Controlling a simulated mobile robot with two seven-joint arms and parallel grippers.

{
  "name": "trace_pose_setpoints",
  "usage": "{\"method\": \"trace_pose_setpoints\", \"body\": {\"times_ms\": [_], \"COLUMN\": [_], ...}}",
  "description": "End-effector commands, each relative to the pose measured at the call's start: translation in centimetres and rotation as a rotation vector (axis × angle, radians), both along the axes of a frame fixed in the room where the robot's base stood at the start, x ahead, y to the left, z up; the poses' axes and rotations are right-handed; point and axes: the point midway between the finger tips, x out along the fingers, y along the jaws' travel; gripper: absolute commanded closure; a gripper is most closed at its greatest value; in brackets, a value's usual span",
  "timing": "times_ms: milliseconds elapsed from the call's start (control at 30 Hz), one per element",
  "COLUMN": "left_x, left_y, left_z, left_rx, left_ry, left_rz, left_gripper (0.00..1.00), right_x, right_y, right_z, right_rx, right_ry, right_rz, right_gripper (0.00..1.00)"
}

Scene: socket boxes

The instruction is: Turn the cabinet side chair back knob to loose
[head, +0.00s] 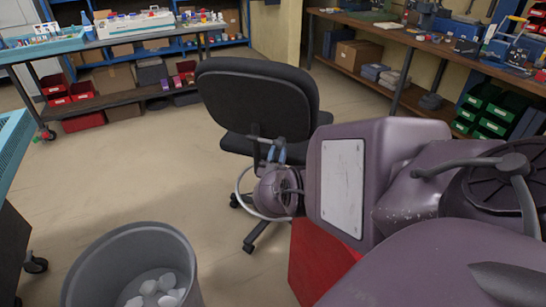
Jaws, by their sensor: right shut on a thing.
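A black office chair (258,95) stands in the middle of the head view, with the rear of its backrest towards me. My right gripper (273,150), with blue fingers on a purple wrist, is behind the chair, just below the backrest. It is shut at the chair's back bracket, on the chair back knob. The knob itself is hidden by the fingers and too small to make out, so its turn position cannot be told. My left gripper is not in view.
A grey bin (135,265) with crumpled white paper stands at the front left. A workbench (440,42) with tools runs along the back right, with green bins (487,112) below. A wheeled table (100,42) stands at the back left. The floor left of the chair is clear.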

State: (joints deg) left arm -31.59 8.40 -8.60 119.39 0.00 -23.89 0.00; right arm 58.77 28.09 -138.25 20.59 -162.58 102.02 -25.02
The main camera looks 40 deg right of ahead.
Motion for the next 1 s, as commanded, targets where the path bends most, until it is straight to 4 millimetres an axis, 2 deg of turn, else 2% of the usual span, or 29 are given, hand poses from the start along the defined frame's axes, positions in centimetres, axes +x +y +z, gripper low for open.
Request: {"method": "trace_pose_setpoints", "body": {"times_ms": [33,367,867,900,1000], "left_x": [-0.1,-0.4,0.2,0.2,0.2], "left_y": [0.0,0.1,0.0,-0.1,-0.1], "left_z": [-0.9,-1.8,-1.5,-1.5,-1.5], "left_rx": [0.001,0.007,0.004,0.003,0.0], "left_ry": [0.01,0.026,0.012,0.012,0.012], "left_rz": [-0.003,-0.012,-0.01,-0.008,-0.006], "left_gripper": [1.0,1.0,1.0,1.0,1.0], "right_x": [0.0,0.1,0.2,0.2,0.2], "right_y": [-0.1,-0.3,-0.4,-0.4,-0.4], "right_z": [-1.0,-0.7,-0.4,-0.4,-0.4], "right_rx": [-0.025,-0.124,-0.138,-0.138,-0.138], "right_ry": [-0.004,-0.06,-0.071,-0.071,-0.071], "right_rz": [0.001,0.0,-0.001,-0.001,-0.001], "right_gripper": [0.98,0.98,0.98,0.7,0.55]}}
